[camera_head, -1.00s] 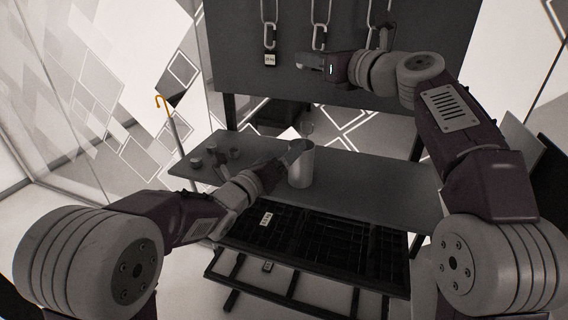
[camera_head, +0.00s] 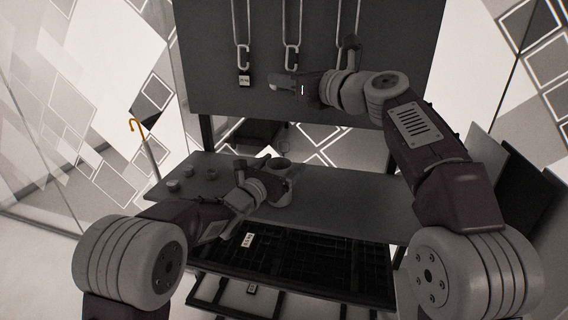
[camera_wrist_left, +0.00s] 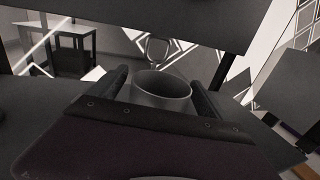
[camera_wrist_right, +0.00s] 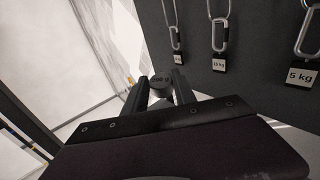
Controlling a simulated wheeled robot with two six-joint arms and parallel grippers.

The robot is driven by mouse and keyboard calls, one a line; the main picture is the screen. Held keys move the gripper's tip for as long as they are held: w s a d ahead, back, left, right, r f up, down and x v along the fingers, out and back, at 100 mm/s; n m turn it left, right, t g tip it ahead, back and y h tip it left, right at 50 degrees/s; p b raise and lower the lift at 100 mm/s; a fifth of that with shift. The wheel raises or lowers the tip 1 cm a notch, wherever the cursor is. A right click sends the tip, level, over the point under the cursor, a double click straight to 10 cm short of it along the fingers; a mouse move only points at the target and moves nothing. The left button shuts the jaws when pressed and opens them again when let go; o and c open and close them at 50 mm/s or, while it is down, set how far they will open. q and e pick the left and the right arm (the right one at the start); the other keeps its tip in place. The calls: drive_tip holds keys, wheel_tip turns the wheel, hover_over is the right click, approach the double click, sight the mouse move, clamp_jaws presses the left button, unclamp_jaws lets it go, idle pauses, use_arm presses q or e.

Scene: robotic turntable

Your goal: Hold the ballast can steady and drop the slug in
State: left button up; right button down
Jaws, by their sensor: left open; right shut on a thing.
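The ballast can (camera_head: 287,192) is a grey open-topped cylinder standing on the dark bench. In the left wrist view the can (camera_wrist_left: 161,92) sits between my left gripper's (camera_wrist_left: 160,82) two spread fingers, its open mouth showing. In the head view my left gripper (camera_head: 272,178) is at the can's left side, and its fingertips are partly hidden there. My right gripper (camera_head: 280,88) is raised in front of the dark panel, above the can's level. In the right wrist view its fingers are shut on the slug (camera_wrist_right: 160,82), a small dark cylinder. The can's inside is too dark to read.
Several small round pieces (camera_head: 190,177) stand on the bench (camera_head: 340,208) at the left. Carabiners on straps hang from the panel (camera_head: 400,60); the right wrist view shows a "5 kg" tag (camera_wrist_right: 301,76). A dark slatted rack lies below the bench.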

use_arm(q)
drive_tip(key=shift+x, duration=1.1)
drive_tip(key=c, duration=1.5)
use_arm(e)
wheel_tip(320, 180, down, 13)
drive_tip(key=shift+s, duration=0.1)
drive_tip(key=c, duration=0.9)
unclamp_jaws()
use_arm(q)
drive_tip(key=shift+s, duration=0.1)
use_arm(e)
drive_tip(key=v, duration=1.2)
